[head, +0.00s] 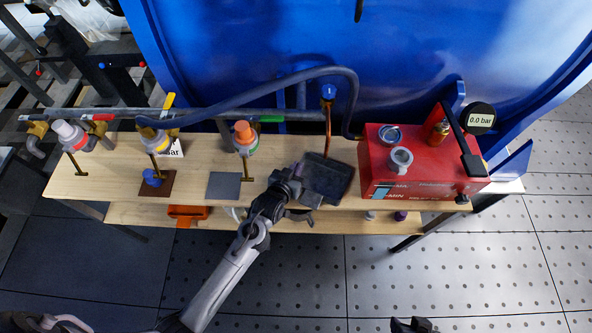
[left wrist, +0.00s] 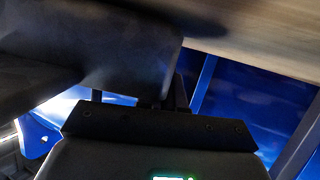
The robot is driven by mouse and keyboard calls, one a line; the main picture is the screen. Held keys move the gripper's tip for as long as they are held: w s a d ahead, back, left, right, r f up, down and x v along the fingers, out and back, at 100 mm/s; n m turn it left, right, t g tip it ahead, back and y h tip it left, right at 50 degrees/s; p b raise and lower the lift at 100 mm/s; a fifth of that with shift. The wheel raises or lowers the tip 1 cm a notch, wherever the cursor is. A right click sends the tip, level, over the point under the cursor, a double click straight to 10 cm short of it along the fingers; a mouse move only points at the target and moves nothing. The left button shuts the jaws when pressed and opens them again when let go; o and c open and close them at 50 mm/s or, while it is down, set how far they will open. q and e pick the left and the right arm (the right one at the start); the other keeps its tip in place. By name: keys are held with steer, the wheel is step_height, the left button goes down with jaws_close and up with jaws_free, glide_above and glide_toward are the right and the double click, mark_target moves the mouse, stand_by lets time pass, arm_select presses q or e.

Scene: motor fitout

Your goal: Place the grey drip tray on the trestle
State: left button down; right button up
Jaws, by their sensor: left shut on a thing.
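The trestle (head: 105,178) is a long light-wood bench in front of the blue tank. The drip tray (head: 330,182) is a dark grey, shallow rectangular piece over the bench's middle right, left of the red pump box. My left gripper (head: 296,188) is shut on the tray's left side. In the left wrist view the tray (left wrist: 120,50) shows as a blurred dark slab at the jaws, close to a wood surface. Whether its underside touches the wood I cannot tell. A dark tip at the bottom edge of the head view seems to be my right gripper (head: 411,325); its jaws are not clear.
A red pump box (head: 420,168) with a gauge stands at the bench's right. A copper pipe (head: 327,130) comes down behind the tray. A flat grey square (head: 223,186) and a brown square (head: 158,190) lie to the left. An orange item (head: 188,212) sits on the lower shelf.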

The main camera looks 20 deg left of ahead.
arm_select(q)
steer(key=shift+f, duration=0.25)
steer(key=c, duration=1.3)
jaws_free()
steer(key=shift+o, duration=0.2)
steer(key=shift+s+r, duration=0.2)
steer(key=p+v, duration=0.3)
steer(key=v, duration=0.8)
steer(key=shift+s, duration=0.2)
steer(key=s+a+r+m+g, duration=0.1)
steer(key=s+r+g, duration=0.1)
steer(key=s+g, duration=0.3)
steer(key=s+a+r+m+g, duration=0.1)
steer(key=s+g, duration=0.3)
steer(key=s, duration=1)
steer(key=shift+a+r+m+g, duration=0.35)
steer(key=shift+a+m+g, duration=0.05)
steer(key=shift+m, duration=0.1)
